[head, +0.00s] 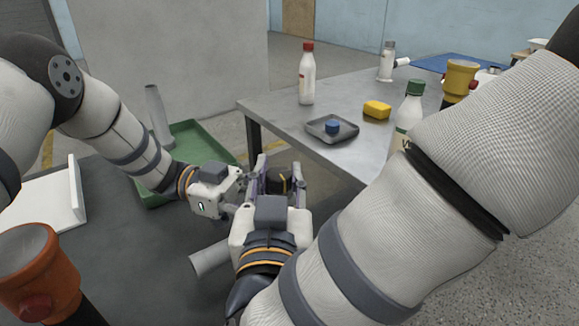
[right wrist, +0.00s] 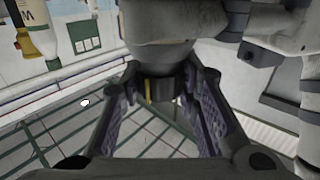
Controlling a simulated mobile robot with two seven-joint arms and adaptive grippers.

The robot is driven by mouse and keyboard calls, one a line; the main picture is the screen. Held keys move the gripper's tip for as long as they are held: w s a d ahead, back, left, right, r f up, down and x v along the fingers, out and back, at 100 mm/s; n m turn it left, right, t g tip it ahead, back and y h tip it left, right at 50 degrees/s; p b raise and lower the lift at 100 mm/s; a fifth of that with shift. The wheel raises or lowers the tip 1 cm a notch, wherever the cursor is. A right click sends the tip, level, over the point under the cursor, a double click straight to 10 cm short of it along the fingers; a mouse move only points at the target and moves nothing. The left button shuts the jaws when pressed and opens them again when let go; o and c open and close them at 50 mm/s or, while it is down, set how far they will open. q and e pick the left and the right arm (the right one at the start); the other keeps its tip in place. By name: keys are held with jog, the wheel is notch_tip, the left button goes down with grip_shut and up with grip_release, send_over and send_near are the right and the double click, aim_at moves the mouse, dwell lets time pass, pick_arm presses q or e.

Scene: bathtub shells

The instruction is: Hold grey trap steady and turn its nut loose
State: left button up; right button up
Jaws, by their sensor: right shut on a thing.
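My right gripper (head: 272,178) is in the middle of the head view, its fingers pointing away. It is shut on a dark ring-shaped nut (right wrist: 160,88) with a yellow mark, between its pads in the right wrist view. A grey rounded body, seemingly the trap (right wrist: 160,48), adjoins the nut there. In the head view most of the trap is hidden by my grippers. My left gripper (head: 236,192) comes in from the left, close beside the right one. Its fingertips are largely hidden, so its grip cannot be told.
A light grey pipe end (head: 210,258) shows below the grippers; whether it joins the trap is unclear. A green tray (head: 200,140) with a grey tube (head: 158,115) lies behind. The metal table (head: 275,112) holds bottles, a yellow block (head: 377,109) and a small dish (head: 320,134).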

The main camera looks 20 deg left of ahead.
aim_at(279, 173)
jog(key=o, duration=1)
jog(key=shift+w+r, duration=0.1)
jog(key=shift+r, duration=0.05)
jog(key=shift+o, duration=0.9)
notch_tip(279, 173, up, 10)
jog(key=shift+f, duration=0.1)
